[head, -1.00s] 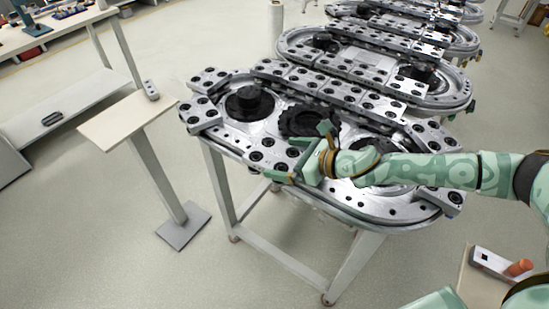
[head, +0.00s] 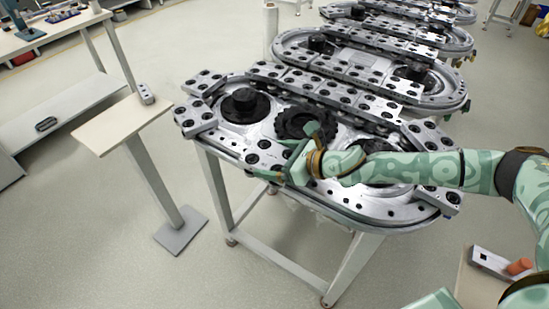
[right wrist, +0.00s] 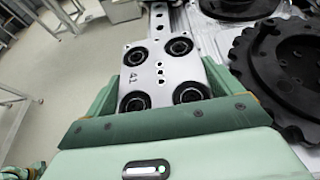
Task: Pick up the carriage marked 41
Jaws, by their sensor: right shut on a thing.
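The carriage marked 41 (right wrist: 160,77) is a flat metal block with several black rollers and small holes; its number shows near its left edge in the right wrist view. My right gripper (head: 288,154) is shut on it, one finger along each side. In the head view the carriage (head: 262,157) is partly hidden by the gripper, at the near edge of the ring track (head: 385,212). I cannot tell whether it is clear of the rail. My left gripper is not in view.
A black toothed wheel (head: 297,122) and a black hub (head: 242,103) sit inside the ring. Other carriages line its far side. More ring tracks (head: 432,92) stand behind. A small stand (head: 118,122) with a grey device (head: 146,94) is at the left, with open floor between.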

